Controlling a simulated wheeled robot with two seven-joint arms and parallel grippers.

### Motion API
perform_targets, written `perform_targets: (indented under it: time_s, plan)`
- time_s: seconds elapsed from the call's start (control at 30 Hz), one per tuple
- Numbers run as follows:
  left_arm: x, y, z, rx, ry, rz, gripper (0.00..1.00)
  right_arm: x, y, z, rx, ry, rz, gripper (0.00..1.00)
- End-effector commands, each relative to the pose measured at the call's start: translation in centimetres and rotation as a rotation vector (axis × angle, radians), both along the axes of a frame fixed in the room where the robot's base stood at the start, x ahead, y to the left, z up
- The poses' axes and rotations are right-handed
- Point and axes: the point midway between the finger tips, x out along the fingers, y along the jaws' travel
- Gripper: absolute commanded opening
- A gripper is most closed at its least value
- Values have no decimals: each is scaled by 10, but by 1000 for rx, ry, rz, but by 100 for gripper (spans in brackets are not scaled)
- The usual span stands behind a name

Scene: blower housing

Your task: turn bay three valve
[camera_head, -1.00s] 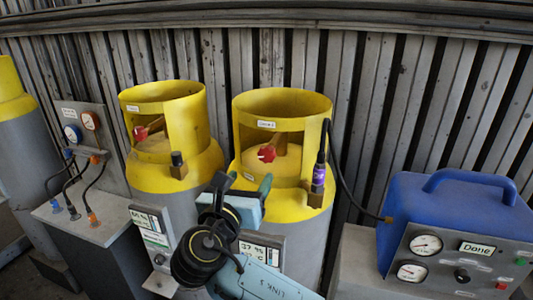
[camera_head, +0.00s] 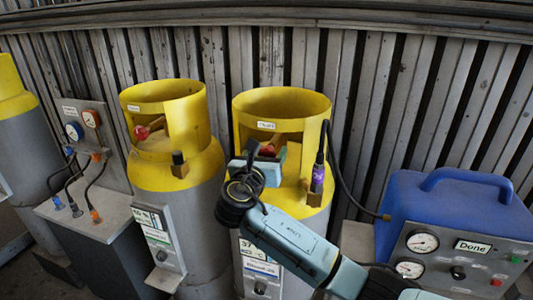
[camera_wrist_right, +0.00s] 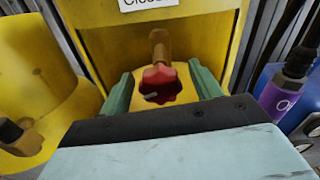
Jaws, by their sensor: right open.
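A red valve knob (camera_wrist_right: 160,85) on a brass stem sits inside the yellow collar (camera_wrist_right: 208,45) of the right-hand cylinder. In the head view the knob (camera_head: 268,150) shows just behind my gripper. My right gripper (camera_head: 258,158) is at the collar's opening. In the right wrist view its two green fingers (camera_wrist_right: 162,88) are open, one on each side of the knob, with gaps between fingers and knob. A label on the collar (camera_head: 266,125) is partly cut off in the wrist view and seems to start "Close". My left gripper is not in view.
A purple-labelled fitting with a black hose (camera_head: 318,175) stands at the collar's right. A second yellow-topped cylinder (camera_head: 172,165) with a red knob is on the left. A blue machine (camera_head: 440,215) reading "Done" stands right. A gauge panel (camera_head: 85,130) is far left.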

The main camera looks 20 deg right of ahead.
Motion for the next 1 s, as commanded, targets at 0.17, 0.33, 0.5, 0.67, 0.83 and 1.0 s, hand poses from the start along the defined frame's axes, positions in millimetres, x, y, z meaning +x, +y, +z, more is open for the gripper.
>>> perform_targets:
  time_s: [0.17,0.33,0.5,0.67,0.83,1.0]
  plan:
    - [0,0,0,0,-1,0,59,0,0,0,0,0,0,49]
    - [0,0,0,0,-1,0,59,0,0,0,0,0,0,27]
    - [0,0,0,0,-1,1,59,0,0,0,2,0,-1,19]
    - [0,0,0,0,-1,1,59,-1,0,0,23,-14,-1,19]
    - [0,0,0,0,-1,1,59,-1,0,-1,86,-53,-1,19]
    - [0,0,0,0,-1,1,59,-1,0,-1,190,-125,-1,19]
